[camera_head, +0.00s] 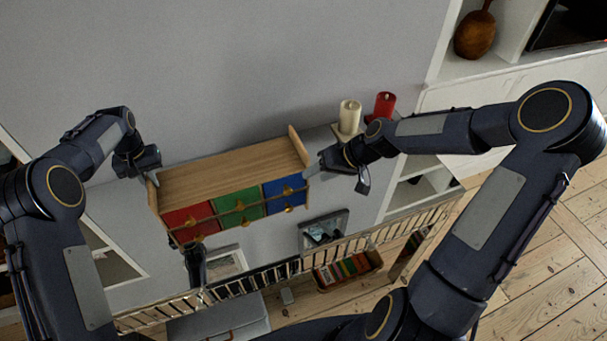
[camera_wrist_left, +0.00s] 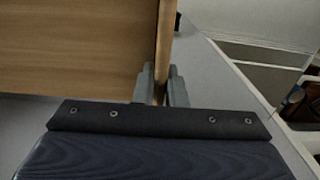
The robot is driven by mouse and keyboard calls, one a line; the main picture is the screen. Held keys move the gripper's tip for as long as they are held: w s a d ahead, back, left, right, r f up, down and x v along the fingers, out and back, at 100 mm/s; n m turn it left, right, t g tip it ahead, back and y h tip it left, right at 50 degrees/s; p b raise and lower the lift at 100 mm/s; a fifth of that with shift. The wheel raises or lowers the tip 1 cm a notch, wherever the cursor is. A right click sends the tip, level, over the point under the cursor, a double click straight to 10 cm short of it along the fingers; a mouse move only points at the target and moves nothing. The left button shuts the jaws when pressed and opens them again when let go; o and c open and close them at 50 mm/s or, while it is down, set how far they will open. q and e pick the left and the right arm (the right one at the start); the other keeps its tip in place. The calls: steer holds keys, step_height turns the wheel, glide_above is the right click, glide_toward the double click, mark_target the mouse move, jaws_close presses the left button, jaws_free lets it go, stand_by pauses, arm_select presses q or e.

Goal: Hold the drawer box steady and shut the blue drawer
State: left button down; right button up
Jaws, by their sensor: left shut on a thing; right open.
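The drawer box (camera_head: 230,175) has a pale wooden top and a front of red, green and blue drawers with gold knobs. The blue drawer (camera_head: 285,187) is at the right end of the front; I cannot tell whether it stands out at all. My left gripper (camera_head: 152,178) is shut on the side panel edge at the box's left end. In the left wrist view its fingers (camera_wrist_left: 160,88) straddle this thin wooden edge, with the box's broad wooden face (camera_wrist_left: 75,45) beside it. My right gripper (camera_head: 338,179) is open and empty, beside the box's right end.
A cream candle (camera_head: 349,117) and a red candle (camera_head: 384,105) stand behind my right gripper. A slatted rail (camera_head: 350,245) runs below the box. A crate of books (camera_head: 345,272) sits on the floorboards.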

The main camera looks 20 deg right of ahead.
arm_select(q)
steer(key=c, duration=1.4)
jaws_free()
step_height(320, 180, up, 12)
steer(key=s+a+r+t+h, duration=0.1)
steer(key=s+a+r, duration=0.2)
steer(key=s+r, duration=0.5)
steer(key=s+a+r+t+h, duration=0.2)
steer(key=s+a+r, duration=0.15)
steer(key=s, duration=0.75)
steer(key=s+d+f+t, duration=0.1)
steer(key=s+d+f, duration=0.1)
steer(key=s, duration=0.9)
steer(key=s+d+f+n+t, duration=0.1)
steer(key=s+d+f, duration=0.2)
steer(key=s, duration=0.8)
steer(key=shift+f+t+h, duration=0.3)
steer(key=shift+f+h, duration=0.1)
steer(key=shift+f, duration=0.4)
arm_select(e)
steer(key=s+a+r+h, duration=0.1)
steer(key=s+r, duration=0.6)
steer(key=s, duration=0.5)
steer(key=s+a+r+h, duration=0.1)
steer(key=s+r, duration=0.5)
steer(key=s, duration=0.6)
steer(key=shift+s+a+r+m+t+h, duration=0.3)
steer(key=shift+a+r+t, duration=0.1)
steer(key=shift+a, duration=0.3)
